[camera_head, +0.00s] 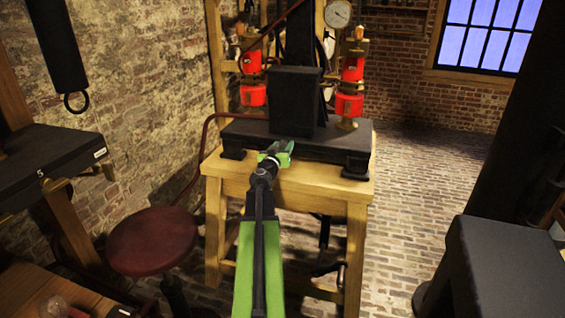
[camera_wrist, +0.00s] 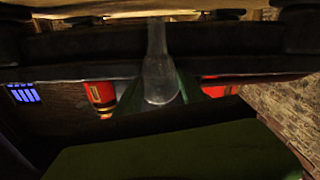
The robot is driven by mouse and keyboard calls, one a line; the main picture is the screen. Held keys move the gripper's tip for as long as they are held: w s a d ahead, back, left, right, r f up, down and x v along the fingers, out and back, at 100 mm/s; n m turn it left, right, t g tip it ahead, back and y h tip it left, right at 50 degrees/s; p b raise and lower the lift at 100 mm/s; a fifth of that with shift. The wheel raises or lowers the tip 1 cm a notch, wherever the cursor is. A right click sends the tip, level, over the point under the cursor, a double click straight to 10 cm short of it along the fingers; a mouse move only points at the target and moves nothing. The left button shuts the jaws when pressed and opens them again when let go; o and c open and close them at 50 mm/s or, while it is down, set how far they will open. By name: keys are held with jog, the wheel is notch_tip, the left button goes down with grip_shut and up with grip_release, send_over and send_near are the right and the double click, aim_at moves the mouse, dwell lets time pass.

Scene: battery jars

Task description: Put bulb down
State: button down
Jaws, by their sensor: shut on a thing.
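My gripper (camera_head: 276,151) is stretched out over the front of the wooden table, just before the black platform (camera_head: 330,157). Its green fingers are shut on a clear glass bulb (camera_wrist: 161,76). In the wrist view the bulb hangs between the fingers, its rounded end toward the lower middle and its narrow neck toward the top. That view looks upside down. In the head view the bulb is mostly hidden by my gripper. The wooden table (camera_head: 300,176) has a bare front strip. I cannot tell whether the bulb touches anything.
A black upright block (camera_head: 294,100) stands on the platform between red cylinders (camera_head: 350,75). A round red stool (camera_head: 152,240) is at left, with a black-topped stand (camera_head: 45,160) beyond it. A black bench (camera_head: 510,265) is at right. Brick floor (camera_head: 410,210) lies open between.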

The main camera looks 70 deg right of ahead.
notch_tip(320, 180, down, 4)
jog(key=b, duration=0.4)
jog(key=shift+f, duration=0.15)
jog(key=shift+r, duration=0.2)
jog(key=shift+f, duration=0.1)
jog(key=c, duration=0.7)
grip_release()
